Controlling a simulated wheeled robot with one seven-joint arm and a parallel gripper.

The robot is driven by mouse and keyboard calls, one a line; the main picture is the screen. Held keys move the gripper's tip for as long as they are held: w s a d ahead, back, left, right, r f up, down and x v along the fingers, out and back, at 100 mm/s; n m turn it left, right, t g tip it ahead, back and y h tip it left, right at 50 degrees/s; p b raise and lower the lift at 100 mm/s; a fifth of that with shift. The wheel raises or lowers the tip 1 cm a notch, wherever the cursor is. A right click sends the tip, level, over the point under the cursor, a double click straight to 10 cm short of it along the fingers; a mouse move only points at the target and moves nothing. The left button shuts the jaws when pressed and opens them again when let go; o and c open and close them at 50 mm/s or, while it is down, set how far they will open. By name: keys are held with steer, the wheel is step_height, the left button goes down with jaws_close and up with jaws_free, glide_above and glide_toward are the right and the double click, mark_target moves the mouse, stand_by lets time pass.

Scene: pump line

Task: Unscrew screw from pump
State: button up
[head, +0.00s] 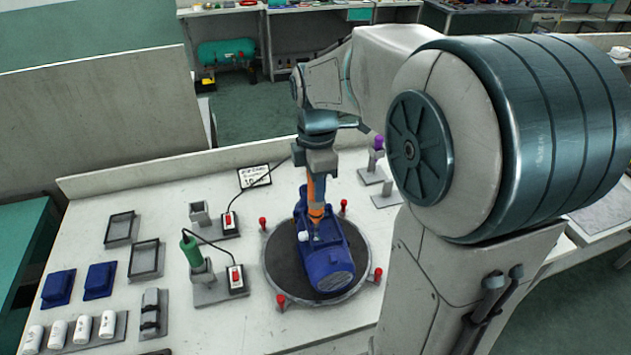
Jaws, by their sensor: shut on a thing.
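The blue pump (330,272) lies on a round dark plate (275,262) on the white table. My gripper (317,176) points down above the pump and is shut on an orange screwdriver (316,203). The screwdriver stands about upright, its tip at or just above the top of the pump. I cannot tell whether the tip touches a screw; no screw can be made out at this size.
Several red knobs (343,205) stand around the plate's rim. A green tool (191,250) stands in a holder to the left, beside switch boxes (236,277) with cables. Grey trays (145,258), blue parts (99,280) and white cylinders (83,328) occupy the left side.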

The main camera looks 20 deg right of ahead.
steer(key=shift+f+b, duration=0.4)
steer(key=shift+f, duration=0.2)
stand_by(0.4)
steer(key=shift+r+p, duration=0.55)
steer(key=shift+p, duration=0.05)
stand_by(4.5)
